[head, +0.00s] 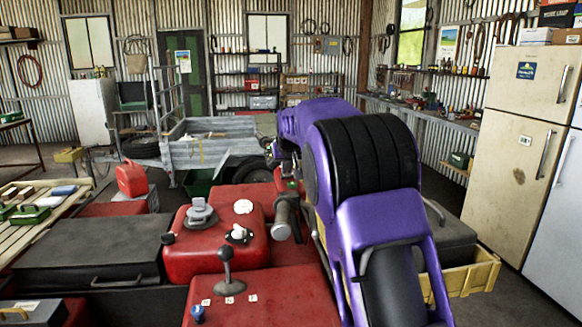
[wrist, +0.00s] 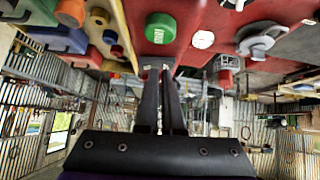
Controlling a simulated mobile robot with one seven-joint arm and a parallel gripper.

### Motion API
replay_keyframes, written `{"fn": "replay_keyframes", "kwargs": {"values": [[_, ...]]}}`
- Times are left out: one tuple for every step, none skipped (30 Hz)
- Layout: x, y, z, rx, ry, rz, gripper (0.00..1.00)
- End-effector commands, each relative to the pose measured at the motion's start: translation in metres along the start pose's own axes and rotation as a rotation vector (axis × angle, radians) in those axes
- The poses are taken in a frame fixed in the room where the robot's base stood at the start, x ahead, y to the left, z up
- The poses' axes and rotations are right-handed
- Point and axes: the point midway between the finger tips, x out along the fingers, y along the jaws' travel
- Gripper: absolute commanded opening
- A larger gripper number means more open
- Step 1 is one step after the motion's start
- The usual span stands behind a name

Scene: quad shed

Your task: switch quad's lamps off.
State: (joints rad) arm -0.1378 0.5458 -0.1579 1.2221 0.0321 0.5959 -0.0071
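The quad's red bodywork (head: 185,255) fills the lower middle of the head view. It carries a grey knob (head: 200,212), a white disc (head: 243,207), a white rotary knob (head: 239,234), a black lever (head: 226,275) and a blue knob (head: 198,313). In the wrist view, a round green button (wrist: 160,28) sits on red bodywork just beyond my gripper (wrist: 155,68). The black fingers look together and empty, apart from the button. A white disc (wrist: 203,40) and grey knob (wrist: 262,42) are to the right. I cannot tell which control works the lamps. My purple arm hides part of the quad.
Orange and yellow knobs (wrist: 70,12) stand left of the green button. A red jerry can (head: 132,179) stands left of the quad, with a grey trailer (head: 200,150) behind. A handlebar grip (head: 282,220) rises beside my arm. A fridge (head: 515,140) is at right.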

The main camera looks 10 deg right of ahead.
Motion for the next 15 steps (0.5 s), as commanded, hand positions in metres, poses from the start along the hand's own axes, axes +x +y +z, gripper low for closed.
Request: {"fn": "replay_keyframes", "kwargs": {"values": [[0.002,-0.002,0.003,0.000,-0.006,-0.002,0.00],[0.002,-0.002,0.003,0.000,-0.006,-0.002,0.00],[0.002,-0.002,0.003,0.000,-0.005,-0.002,0.00],[0.002,-0.002,0.003,0.000,-0.005,-0.002,0.00],[0.002,-0.001,0.003,0.000,-0.005,-0.002,0.00],[0.002,-0.001,0.002,0.000,-0.005,-0.002,0.00],[0.001,-0.001,0.002,0.000,-0.005,-0.002,0.00],[0.000,-0.001,0.001,0.000,-0.005,-0.002,0.00],[-0.002,-0.001,-0.001,0.000,-0.004,-0.002,0.00],[-0.004,0.000,-0.003,0.001,-0.004,-0.002,0.00],[-0.007,0.000,-0.005,0.001,-0.003,-0.001,0.00],[-0.012,0.001,-0.008,0.001,-0.003,-0.001,0.00],[-0.017,0.001,-0.012,0.001,-0.002,-0.001,0.00],[-0.021,0.002,-0.015,0.001,-0.001,-0.001,0.00],[-0.029,0.003,-0.020,0.001,0.000,-0.001,0.00]]}}
